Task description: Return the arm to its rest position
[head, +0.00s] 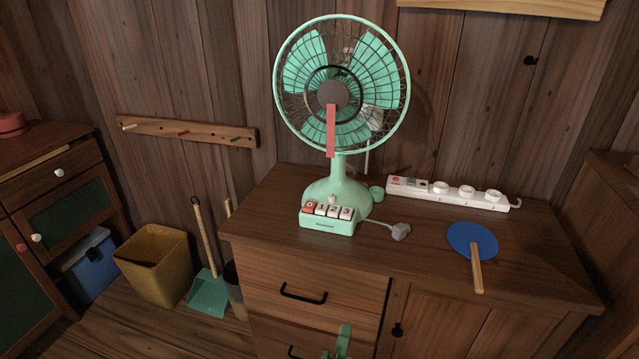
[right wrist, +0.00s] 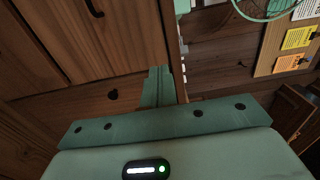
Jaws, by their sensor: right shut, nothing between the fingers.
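My right gripper (head: 341,338) shows at the bottom edge of the head view, in front of the wooden cabinet's drawers. Only its green fingertips are in that view. In the right wrist view its fingers (right wrist: 158,86) are together with nothing between them. The wooden cabinet (head: 410,249) fills the lower middle of the head view. A green fan (head: 332,93) stands upright on its top, with numbered buttons (head: 329,211) on its base. My left gripper is in neither view.
A white power strip (head: 448,193), a grey plug (head: 400,231) and a blue round paddle (head: 473,241) lie on the cabinet top. Drawer handles (head: 303,294) stick out at the front. A yellow basket (head: 156,267) and a green dustpan (head: 209,293) stand on the floor at left.

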